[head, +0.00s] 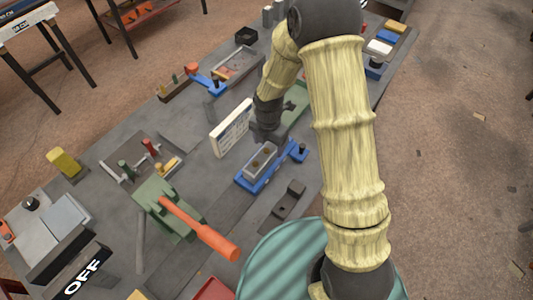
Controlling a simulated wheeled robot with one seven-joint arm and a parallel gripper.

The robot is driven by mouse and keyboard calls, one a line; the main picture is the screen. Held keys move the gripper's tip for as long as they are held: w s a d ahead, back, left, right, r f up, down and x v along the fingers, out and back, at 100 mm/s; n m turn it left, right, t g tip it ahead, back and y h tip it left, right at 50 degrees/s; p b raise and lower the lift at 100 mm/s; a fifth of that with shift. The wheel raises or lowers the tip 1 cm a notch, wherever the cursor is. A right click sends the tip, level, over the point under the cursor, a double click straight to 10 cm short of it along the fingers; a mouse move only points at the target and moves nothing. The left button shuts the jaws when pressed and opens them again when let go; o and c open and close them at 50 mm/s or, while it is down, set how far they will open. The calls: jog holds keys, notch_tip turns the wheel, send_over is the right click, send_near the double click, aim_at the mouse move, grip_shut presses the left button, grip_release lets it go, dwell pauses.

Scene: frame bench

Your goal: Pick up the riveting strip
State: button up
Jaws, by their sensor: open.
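My gripper (268,137) hangs over the middle of the bench, open, its dark fingers pointing down. Just below it, a light grey bar (260,161) with brownish round spots on top sits in a blue fixture (247,186). This bar may be the riveting strip; no label confirms it. The fingers are close to the bar's far end, and I cannot tell whether they touch it. I see nothing held between the fingers.
A white upright panel (230,128) stands left of the gripper. A green press with an orange handle (200,228) stands nearer, to the left. A dark block (288,201) lies right of the blue fixture. Several tools and trays crowd the grey bench (215,190).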

aim_at(266, 151)
jog(key=shift+f, duration=0.4)
jog(key=shift+a+f+p, duration=0.15)
jog(key=shift+f+p, duration=0.5)
jog(key=shift+f, duration=0.65)
jog(key=shift+a+f+p, duration=0.1)
jog(key=shift+f+p, duration=0.5)
jog(key=shift+f, duration=0.7)
jog(key=shift+c, duration=0.2)
jog(key=shift+w, duration=0.1)
jog(key=c, duration=1.3)
jog(key=shift+r, duration=0.1)
jog(key=shift+c, duration=0.2)
notch_tip(266, 151, up, 10)
jog(key=b, duration=0.2)
jog(key=shift+b, duration=0.35)
